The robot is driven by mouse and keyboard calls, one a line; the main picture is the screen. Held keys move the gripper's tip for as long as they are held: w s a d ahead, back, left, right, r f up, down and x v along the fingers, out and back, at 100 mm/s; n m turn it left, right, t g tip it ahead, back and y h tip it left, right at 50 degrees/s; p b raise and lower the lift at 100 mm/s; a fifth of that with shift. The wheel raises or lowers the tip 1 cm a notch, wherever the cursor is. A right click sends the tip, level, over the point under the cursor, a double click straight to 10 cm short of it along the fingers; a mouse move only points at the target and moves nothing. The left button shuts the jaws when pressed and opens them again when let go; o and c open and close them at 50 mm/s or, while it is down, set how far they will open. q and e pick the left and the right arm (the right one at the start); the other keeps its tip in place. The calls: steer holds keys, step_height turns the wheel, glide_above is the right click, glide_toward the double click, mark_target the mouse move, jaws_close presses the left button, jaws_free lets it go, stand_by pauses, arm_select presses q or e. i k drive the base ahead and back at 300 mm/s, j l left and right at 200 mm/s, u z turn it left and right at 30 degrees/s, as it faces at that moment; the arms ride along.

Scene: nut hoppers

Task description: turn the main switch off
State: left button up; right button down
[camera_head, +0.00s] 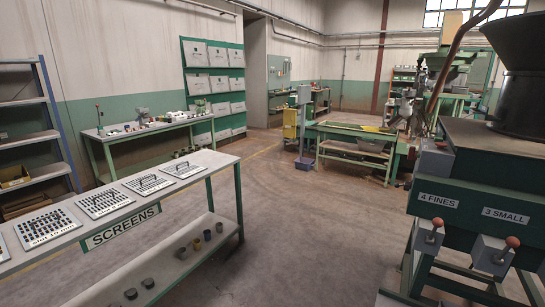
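No switch marked as the main one can be read in the head view. A grey box (304,94) stands on a post near the middle, beside a green-framed table; its face is too small to make out. Another grey box (433,158) with a small reddish part on it sits on the left side of the green hopper machine (470,205) at the right. I cannot tell whether either is the main switch, or its position. Neither of my grippers is in view.
The hopper machine carries ball-knob levers (437,223) under "4 FINES" and "3 SMALL" labels. A screens bench (222,165) stands at the front left, with a workbench (160,130) behind. A green-framed table (352,130) stands mid-room. The concrete floor (300,215) between is clear.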

mark_target(412, 154)
steer(key=z, duration=1.25)
steer(key=i+j+z, duration=0.1)
steer(key=j, duration=0.3)
steer(key=i+j+z, duration=0.1)
steer(key=j, duration=0.3)
steer(key=i+j+z, duration=0.1)
steer(key=j, duration=0.35)
steer(key=i+j+z, duration=0.15)
steer(key=j, duration=0.25)
